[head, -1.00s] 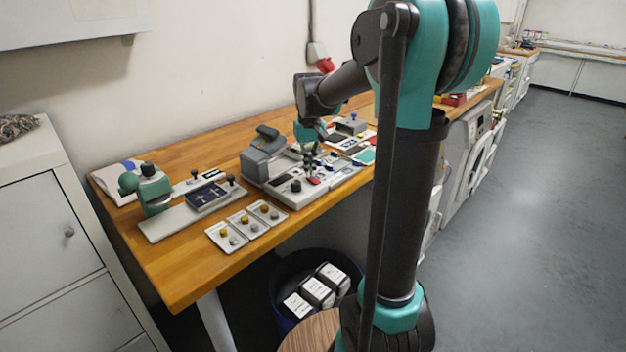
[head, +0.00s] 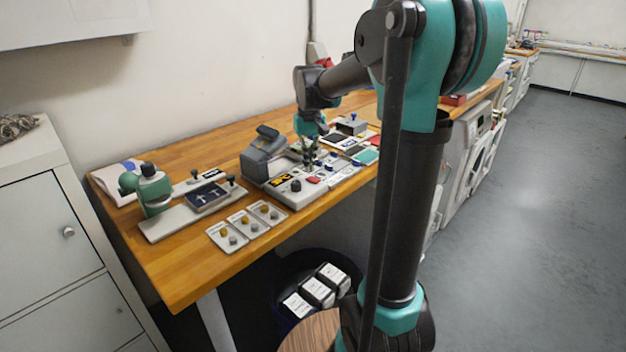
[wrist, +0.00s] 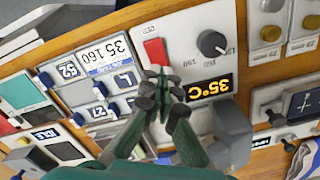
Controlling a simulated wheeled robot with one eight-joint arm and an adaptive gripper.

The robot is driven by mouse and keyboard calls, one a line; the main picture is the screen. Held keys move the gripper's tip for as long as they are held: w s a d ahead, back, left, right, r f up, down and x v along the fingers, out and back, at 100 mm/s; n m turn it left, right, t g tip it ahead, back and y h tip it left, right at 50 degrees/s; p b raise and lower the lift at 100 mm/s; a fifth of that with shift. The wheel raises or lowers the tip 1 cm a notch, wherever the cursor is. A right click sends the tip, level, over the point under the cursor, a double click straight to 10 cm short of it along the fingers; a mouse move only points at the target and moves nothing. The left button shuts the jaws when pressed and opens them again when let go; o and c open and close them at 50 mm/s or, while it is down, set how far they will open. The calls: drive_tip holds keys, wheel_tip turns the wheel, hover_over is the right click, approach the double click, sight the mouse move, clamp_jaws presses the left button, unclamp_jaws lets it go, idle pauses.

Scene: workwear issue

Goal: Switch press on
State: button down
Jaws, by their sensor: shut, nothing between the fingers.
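The press (head: 262,158) is a grey machine on the wooden bench. Its pale control panel (wrist: 180,35) carries a red switch (wrist: 155,52), a black dial (wrist: 212,42) and a display (wrist: 209,89) lit with "35°C" in yellow. The red switch also shows in the head view (head: 313,180). My gripper (wrist: 165,78) is shut and empty. Its fingertips are close to the lower end of the red switch in the wrist view; in the head view they (head: 309,158) appear above the panel. I cannot tell whether they touch anything.
Beside the panel is a unit with small numbered displays (wrist: 108,55) and blue buttons. A green press-like tool (head: 148,188) and several button plates (head: 240,225) stand on the bench to the left. A bin (head: 277,290) with white-labelled boxes stands below.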

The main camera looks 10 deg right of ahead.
sight(310, 178)
drive_tip(key=shift+r, duration=2.25)
